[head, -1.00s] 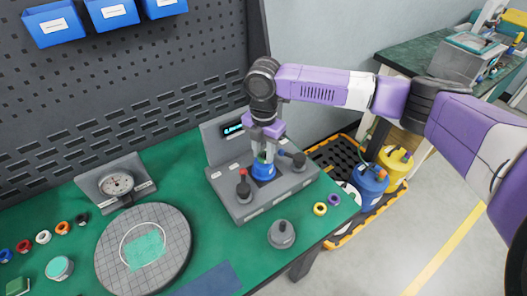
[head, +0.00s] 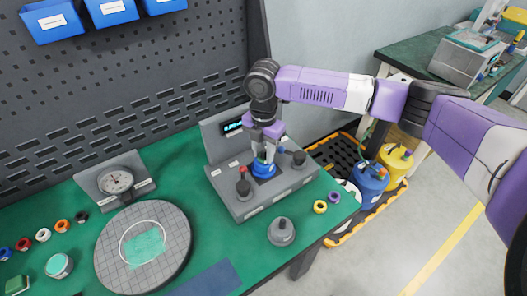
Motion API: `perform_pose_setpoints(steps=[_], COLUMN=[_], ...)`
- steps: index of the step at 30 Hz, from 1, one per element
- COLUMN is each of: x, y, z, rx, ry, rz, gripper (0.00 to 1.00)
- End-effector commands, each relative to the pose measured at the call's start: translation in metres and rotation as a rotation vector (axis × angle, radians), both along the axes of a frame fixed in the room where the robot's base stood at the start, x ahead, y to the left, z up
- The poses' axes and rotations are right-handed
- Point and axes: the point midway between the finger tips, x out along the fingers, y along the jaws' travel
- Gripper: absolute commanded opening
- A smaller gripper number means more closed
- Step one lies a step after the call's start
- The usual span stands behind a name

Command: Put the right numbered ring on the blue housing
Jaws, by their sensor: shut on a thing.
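The blue housing (head: 262,170) stands in the grey test fixture (head: 240,207) at the back right of the green bench. My gripper (head: 262,157) points down right over the housing, its fingers close to the housing's top. It is shut on a small green ring (head: 262,156), mostly hidden between the fingers. I cannot tell whether the ring touches the housing or sits around its top. No number is readable on any ring. A yellow ring (head: 320,206) and a purple ring (head: 334,197) lie at the right of the bench.
Several other rings, such as the orange ring (head: 62,225), lie at the far left. A round grey plate (head: 170,268) and a dial gauge (head: 115,182) stand left of the fixture. A grey knobbed weight (head: 281,233) sits in front. Black knobs flank the housing.

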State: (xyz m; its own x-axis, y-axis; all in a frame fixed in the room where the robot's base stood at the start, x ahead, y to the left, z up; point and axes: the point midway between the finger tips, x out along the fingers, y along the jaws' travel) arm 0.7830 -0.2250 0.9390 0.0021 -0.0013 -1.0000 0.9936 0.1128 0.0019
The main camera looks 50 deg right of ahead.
Motion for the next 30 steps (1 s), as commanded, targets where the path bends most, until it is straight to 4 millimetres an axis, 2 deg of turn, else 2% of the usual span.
perform_pose_setpoints(steps=[8, 9, 12, 23, 30], x=[-0.001, -0.001, 0.0, 0.0, 0.0], y=[0.0, 0.0, 0.0, 0.0, 0.0], z=[-0.001, -0.001, -0.001, 0.003, 0.027], rx=[0.0, 0.0, 0.0, 0.0, 0.001], ry=[0.002, 0.002, 0.001, 0.0, -0.001], rz=[0.0, 0.0, 0.0, 0.0, 0.0], gripper=[0.0, 0.39, 0.56, 0.56, 0.56])
